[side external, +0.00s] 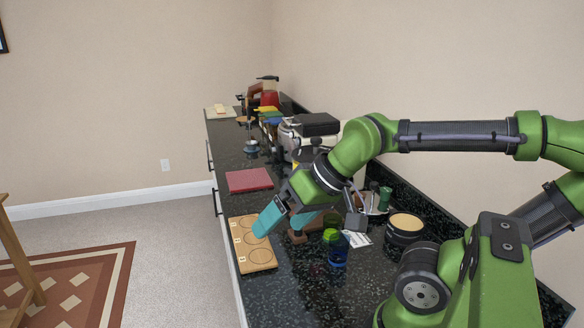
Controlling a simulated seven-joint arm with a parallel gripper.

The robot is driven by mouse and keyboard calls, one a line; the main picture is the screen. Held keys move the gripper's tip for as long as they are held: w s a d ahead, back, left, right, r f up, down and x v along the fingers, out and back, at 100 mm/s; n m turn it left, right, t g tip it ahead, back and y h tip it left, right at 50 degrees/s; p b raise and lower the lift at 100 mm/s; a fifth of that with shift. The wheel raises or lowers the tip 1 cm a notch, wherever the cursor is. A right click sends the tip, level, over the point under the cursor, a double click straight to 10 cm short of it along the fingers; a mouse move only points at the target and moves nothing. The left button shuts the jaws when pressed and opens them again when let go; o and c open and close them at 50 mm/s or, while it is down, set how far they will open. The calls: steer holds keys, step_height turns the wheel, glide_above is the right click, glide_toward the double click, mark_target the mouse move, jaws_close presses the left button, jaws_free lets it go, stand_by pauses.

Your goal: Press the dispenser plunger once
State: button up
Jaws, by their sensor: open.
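I cannot pick out the dispenser or its plunger for certain. A dark blue container (337,251) stands on the counter just right of my gripper, with a green round item (331,235) beside or behind it. At the far end of the counter stands a red item with a black top (269,97), too small to make out. My gripper (282,228) has teal fingers spread apart and points down over the counter, near the right edge of the wooden board. A small reddish-brown item (298,236) shows just beside the right finger; whether they touch is unclear.
A wooden board with round recesses (254,257) lies at the counter's left edge. A dark red mat (249,180) lies beyond it. A coffee machine (316,126) stands partly behind my arm. A dark round canister (405,228) is at right. Dark counter (232,155) is bare near the far left edge.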

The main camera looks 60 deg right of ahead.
jaws_close()
stand_by(0.3)
stand_by(1.2)
